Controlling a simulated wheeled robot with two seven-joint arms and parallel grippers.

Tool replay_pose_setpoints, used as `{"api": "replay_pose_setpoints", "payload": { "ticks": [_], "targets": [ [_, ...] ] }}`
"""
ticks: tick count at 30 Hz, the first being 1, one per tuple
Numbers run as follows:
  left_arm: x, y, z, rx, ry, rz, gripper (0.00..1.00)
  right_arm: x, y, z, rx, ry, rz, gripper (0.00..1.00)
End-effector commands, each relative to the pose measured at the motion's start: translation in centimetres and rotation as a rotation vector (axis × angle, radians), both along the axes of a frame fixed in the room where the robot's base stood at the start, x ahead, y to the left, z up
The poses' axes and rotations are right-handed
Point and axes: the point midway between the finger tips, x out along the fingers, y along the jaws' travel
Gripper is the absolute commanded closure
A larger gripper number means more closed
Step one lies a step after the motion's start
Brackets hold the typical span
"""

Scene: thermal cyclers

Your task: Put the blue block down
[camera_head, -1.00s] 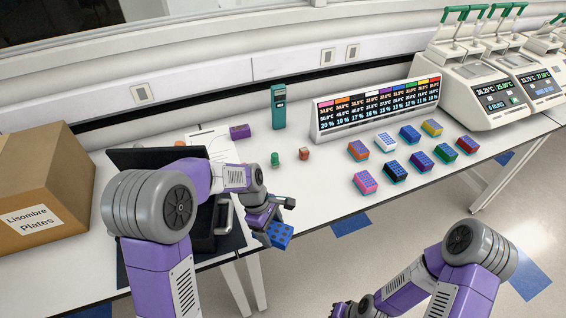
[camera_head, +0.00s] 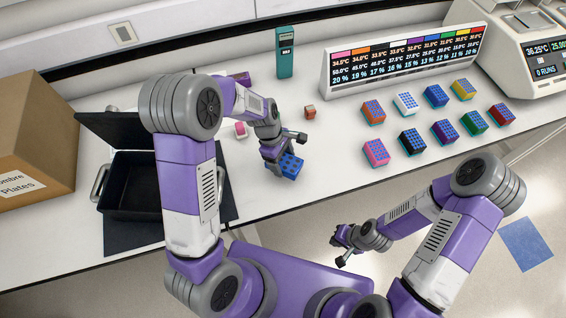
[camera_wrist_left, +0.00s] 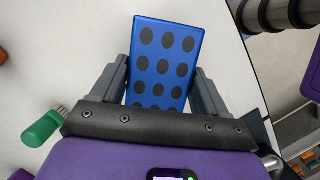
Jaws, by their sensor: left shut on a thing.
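The blue block (camera_head: 291,166) has dark round spots on its face. My left gripper (camera_head: 281,160) is shut on it over the white table (camera_head: 330,165), near the front edge. In the left wrist view, the blue block (camera_wrist_left: 166,55) sits between the two grey fingers (camera_wrist_left: 164,88) and sticks out beyond them. I cannot tell whether its underside touches the table. My right gripper (camera_head: 343,244) is low, in front of the table and away from the block; its jaws are too small to read.
Several coloured blocks (camera_head: 410,142) stand to the right, below a temperature display (camera_head: 405,62). An open black box (camera_head: 130,185) is on the left. A green-handled thing (camera_wrist_left: 42,130) shows in the left wrist view. Bare table lies right of the block.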

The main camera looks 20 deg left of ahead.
Motion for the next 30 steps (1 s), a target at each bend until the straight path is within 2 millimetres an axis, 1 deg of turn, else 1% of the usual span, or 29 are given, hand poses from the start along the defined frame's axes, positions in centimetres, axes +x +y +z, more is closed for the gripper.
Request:
{"api": "replay_pose_setpoints", "payload": {
  "ticks": [9, 17, 20, 21, 25, 26, 30],
  "targets": [
    [0.0, 0.0, -3.6, -0.001, 0.000, 0.001, 0.81, 0.0, 0.0, -0.4, 0.000, 0.000, 0.000, 1.00],
    [0.0, 0.0, -3.6, -0.001, -0.002, 0.000, 0.81, 0.0, 0.0, -0.4, 0.000, -0.001, 0.000, 1.00],
    [0.0, 0.0, -4.0, -0.001, -0.002, 0.000, 0.81, 0.0, 0.0, -0.6, 0.000, 0.000, 0.000, 1.00],
    [0.0, 0.0, -4.0, 0.000, 0.000, 0.000, 0.23, 0.0, 0.0, -0.6, 0.000, 0.000, 0.000, 1.00],
    [0.0, 0.0, -4.0, 0.000, 0.000, 0.000, 0.03, 0.0, 0.0, -0.6, 0.000, 0.000, 0.000, 1.00],
    [0.0, 0.0, -3.9, 0.000, 0.000, 0.000, 0.00, 0.0, 0.0, -0.6, 0.000, 0.000, 0.000, 1.00],
    [0.0, 0.0, -3.9, 0.000, 0.000, 0.000, 0.00, 0.0, 0.0, -0.6, 0.000, 0.000, 0.000, 1.00]
  ]
}}
